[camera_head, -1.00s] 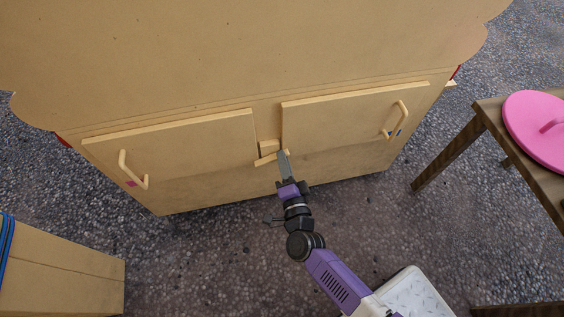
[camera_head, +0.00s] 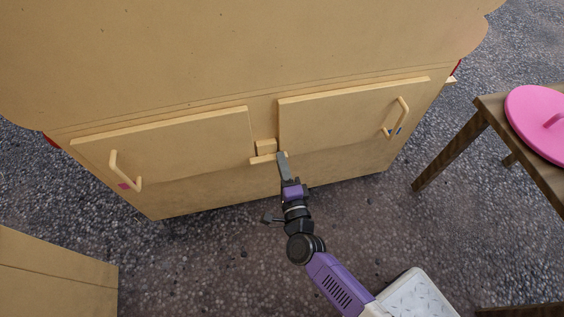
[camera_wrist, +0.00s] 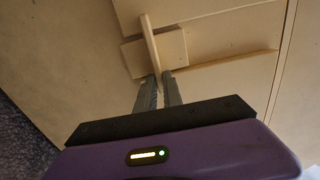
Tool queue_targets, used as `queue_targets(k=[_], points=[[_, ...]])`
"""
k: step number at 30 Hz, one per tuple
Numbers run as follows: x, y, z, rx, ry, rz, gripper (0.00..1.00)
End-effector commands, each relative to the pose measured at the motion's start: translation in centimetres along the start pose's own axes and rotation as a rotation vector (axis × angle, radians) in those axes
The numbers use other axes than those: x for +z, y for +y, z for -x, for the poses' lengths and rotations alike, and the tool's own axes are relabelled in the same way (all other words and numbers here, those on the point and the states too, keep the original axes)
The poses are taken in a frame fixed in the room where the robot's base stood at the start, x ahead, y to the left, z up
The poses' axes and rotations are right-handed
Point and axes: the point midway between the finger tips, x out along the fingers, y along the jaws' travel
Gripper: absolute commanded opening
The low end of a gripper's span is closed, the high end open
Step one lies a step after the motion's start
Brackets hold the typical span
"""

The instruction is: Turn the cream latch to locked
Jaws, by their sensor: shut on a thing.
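The cream latch (camera_head: 262,159) is a thin bar on a small block, between the two cupboard doors on the cabinet front. In the head view the bar lies nearly level, tilted slightly up to the right. In the wrist view the latch bar (camera_wrist: 149,40) crosses in front of its block (camera_wrist: 172,47). My gripper (camera_head: 282,156) is at the bar's right end. In the wrist view my gripper (camera_wrist: 160,76) has its fingers on either side of the bar's near end, shut on it. The fingers hide that tip.
The left door (camera_head: 175,150) and right door (camera_head: 340,115) look shut, each with a looped handle. A wooden table (camera_head: 492,107) with a pink disc-shaped lid (camera_head: 540,135) stands at right. A tan box (camera_head: 55,275) is at lower left. Speckled floor (camera_head: 200,260) lies open between.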

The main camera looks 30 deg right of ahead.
Motion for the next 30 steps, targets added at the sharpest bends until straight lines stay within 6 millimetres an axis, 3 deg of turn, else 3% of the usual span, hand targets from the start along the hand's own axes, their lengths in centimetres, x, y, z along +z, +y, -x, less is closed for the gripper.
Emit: queue_targets(k=[5,6,9,20,30], points=[[-0.1,0.1,0.1,0.003,0.002,-0.002,0.00],[-0.1,0.1,0.1,0.003,0.002,-0.002,0.17],[-0.1,0.1,0.1,0.002,0.001,-0.001,0.33],[0.0,0.1,0.4,0.002,0.000,0.000,0.33],[0.0,-0.1,5.5,0.004,0.000,0.001,0.33]])
